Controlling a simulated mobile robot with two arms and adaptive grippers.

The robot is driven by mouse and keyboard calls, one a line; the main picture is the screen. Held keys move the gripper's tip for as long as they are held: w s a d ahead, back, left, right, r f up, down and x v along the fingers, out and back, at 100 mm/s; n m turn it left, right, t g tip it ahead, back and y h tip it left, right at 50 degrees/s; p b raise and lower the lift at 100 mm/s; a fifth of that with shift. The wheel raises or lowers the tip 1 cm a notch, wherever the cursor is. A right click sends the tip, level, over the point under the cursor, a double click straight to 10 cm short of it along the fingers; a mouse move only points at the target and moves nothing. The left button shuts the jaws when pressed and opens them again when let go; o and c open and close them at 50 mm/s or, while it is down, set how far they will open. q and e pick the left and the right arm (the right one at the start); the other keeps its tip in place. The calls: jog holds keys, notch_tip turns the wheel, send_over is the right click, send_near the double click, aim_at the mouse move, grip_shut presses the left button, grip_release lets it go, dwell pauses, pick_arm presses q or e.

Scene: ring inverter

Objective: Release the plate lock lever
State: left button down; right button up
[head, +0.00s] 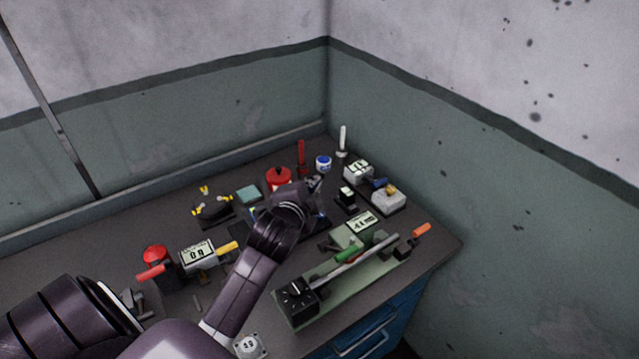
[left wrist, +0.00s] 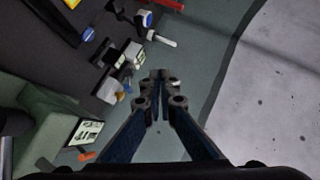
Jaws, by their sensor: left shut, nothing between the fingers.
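Several levers stand on the dark bench, and I cannot tell which is the plate lock lever. My right gripper is not in view.
A red round pot (head: 278,178), a red candle-like post (head: 301,155), a white post (head: 343,140) and a blue-white jar (head: 323,163) stand at the back. A light grey box (head: 388,198) stands at the right. Walls close the corner behind the bench.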

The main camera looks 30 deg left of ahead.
pick_arm(q)
jog(key=shift+w+a+f+b, duration=0.2)
jog(key=shift+w+a+f, duration=0.85)
jog(key=shift+w+f, duration=0.7)
jog(key=shift+w+a+f+b, duration=0.2)
jog(key=shift+w+a+f, duration=0.85)
jog(key=shift+w+f, duration=0.7)
jog(key=shift+w+a+f+b, duration=0.2)
jog(key=shift+w+a+f, duration=0.85)
jog(key=shift+w+f, duration=0.7)
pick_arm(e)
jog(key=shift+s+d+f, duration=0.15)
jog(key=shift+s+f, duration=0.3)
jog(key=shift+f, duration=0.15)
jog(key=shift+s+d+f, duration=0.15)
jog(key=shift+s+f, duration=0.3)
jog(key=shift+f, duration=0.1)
pick_arm(q)
jog(key=shift+w+a+r, duration=0.2)
jog(key=shift+a+r, duration=0.1)
jog(key=shift+a, duration=0.35)
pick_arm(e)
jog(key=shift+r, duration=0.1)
pick_arm(q)
jog(key=shift+a, duration=0.1)
